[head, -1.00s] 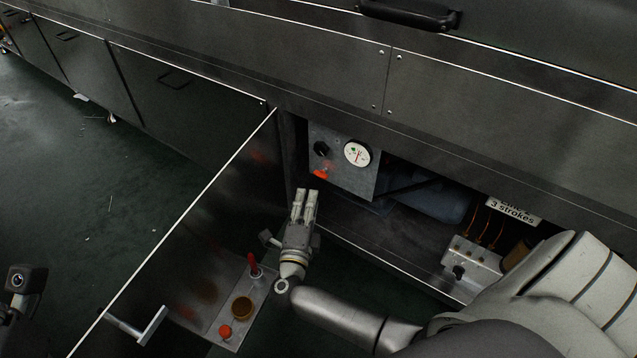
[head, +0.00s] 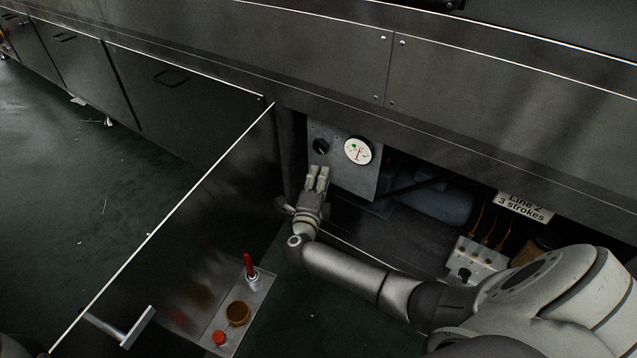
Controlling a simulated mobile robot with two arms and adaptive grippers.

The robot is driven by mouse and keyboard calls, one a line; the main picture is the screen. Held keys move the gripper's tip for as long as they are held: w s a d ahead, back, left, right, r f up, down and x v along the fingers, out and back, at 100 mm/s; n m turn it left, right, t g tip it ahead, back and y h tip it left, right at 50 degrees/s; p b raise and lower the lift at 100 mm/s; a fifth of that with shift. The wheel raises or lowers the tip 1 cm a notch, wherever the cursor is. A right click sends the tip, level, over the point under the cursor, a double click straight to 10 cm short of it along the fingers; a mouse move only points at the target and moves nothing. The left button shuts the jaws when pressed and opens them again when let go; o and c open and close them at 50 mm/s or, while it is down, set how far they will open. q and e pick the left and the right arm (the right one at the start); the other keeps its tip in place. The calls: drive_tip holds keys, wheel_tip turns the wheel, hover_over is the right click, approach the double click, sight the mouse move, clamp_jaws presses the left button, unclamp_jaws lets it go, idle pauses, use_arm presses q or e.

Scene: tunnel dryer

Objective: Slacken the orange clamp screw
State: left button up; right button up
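A grey panel (head: 347,185) carries a black knob (head: 320,146) and a round white gauge (head: 357,151). The orange part that showed below the black knob a second ago is now hidden by my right gripper (head: 318,171). The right gripper points up at that spot, its two fingers close together in front of the panel's lower left. I cannot tell whether they touch or grip the orange part. My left gripper does not show.
An open door (head: 190,235) with a handle (head: 125,327) stands left. A tray (head: 262,290) below holds a red-handled item (head: 249,264), a brown round pot (head: 238,313) and a red-orange knob (head: 219,337). Right of the panel are a motor (head: 440,203) and a "3 strokes" sign (head: 524,207).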

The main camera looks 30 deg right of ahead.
clamp_jaws()
drive_tip(key=shift+r, duration=0.1)
idle(0.3)
